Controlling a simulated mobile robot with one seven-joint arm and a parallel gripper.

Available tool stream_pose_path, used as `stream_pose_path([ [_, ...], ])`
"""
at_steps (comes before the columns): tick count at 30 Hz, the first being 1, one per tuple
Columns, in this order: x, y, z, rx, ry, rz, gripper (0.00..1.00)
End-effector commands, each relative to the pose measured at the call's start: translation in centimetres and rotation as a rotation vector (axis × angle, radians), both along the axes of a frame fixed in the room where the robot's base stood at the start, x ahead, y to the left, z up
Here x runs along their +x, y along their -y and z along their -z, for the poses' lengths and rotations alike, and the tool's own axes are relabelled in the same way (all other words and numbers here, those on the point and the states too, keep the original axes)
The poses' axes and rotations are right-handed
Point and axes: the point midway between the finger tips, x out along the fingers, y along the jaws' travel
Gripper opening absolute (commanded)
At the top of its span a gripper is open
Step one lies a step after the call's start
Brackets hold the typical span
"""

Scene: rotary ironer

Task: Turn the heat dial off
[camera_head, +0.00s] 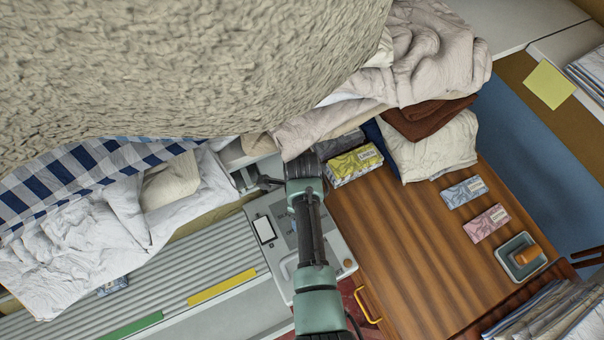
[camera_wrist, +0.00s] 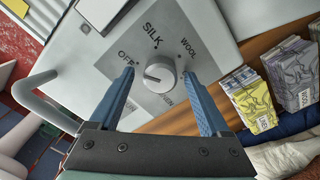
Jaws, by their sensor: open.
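The heat dial (camera_wrist: 160,74) is a round grey knob on a pale panel (camera_wrist: 105,45) in the wrist view. Around it I read OFF at upper left, SILK above and WOOL at upper right; a lower label is partly hidden. A small mark shows on the knob's lower left, but I cannot tell its exact setting. My gripper (camera_wrist: 159,72) is open, its two blue fingers on either side of the knob with gaps visible. In the head view my arm hides the dial on the control panel (camera_head: 258,212).
A curved handle (camera_wrist: 45,88) stands left of the dial in the wrist view. Yellow (camera_wrist: 250,98) and grey patterned boxes lie to the right. In the head view, a wooden table (camera_head: 400,250) and piled linen (camera_head: 425,60) flank the panel.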

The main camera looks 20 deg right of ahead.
Motion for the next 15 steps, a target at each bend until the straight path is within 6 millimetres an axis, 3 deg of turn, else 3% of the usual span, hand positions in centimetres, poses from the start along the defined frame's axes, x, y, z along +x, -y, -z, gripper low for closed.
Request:
stream_pose_path([
  [5, 0.01, 0.01, -0.01, -0.001, 0.001, 0.000, 0.81],
  [15, 0.01, 0.01, -0.03, -0.001, 0.001, 0.000, 0.21],
])
